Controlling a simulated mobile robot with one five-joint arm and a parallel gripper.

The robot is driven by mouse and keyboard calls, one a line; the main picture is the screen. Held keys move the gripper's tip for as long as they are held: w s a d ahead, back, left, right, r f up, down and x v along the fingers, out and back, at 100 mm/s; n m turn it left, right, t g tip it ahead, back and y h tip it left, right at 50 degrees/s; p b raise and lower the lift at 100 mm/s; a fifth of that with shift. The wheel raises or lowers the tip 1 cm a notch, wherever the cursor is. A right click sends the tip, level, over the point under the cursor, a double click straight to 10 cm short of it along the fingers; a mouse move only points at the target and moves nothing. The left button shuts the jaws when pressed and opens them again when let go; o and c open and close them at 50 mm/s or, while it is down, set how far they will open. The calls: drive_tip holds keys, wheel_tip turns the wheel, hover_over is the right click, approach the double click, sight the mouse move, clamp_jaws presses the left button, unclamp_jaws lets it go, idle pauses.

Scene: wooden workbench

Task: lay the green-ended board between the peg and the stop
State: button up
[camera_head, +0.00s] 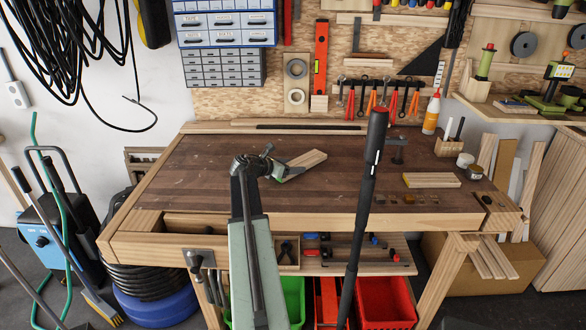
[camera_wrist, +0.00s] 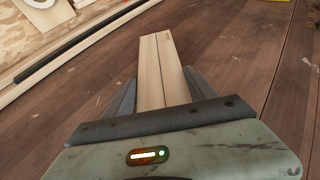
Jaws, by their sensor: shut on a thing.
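My gripper (camera_head: 276,170) is over the left-middle of the workbench, shut on a pale wooden board (camera_head: 306,159). A little green shows on this board's near end, beside the jaws. In the wrist view the board (camera_wrist: 153,65) lies lengthwise between the two fingers (camera_wrist: 163,90) and points away from me; its gripped end is hidden. I cannot tell whether it touches the bench top. A second pale board (camera_head: 435,180) with a yellow left end lies flat at the right. A dark metal upright (camera_head: 397,150), possibly the peg, stands at the back right. I cannot make out the stop for certain.
Several small pieces (camera_head: 408,198) lie along the front right of the workbench (camera_head: 215,180). A wooden block (camera_head: 448,147) and small jars (camera_head: 474,172) stand at the right end. A long dark bar (camera_head: 310,127) lies along the back edge. The bench's left part is clear.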

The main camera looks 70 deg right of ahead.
drive_tip(key=shift+f, duration=0.1)
drive_tip(key=o, duration=1.5)
drive_tip(key=shift+o, duration=0.2)
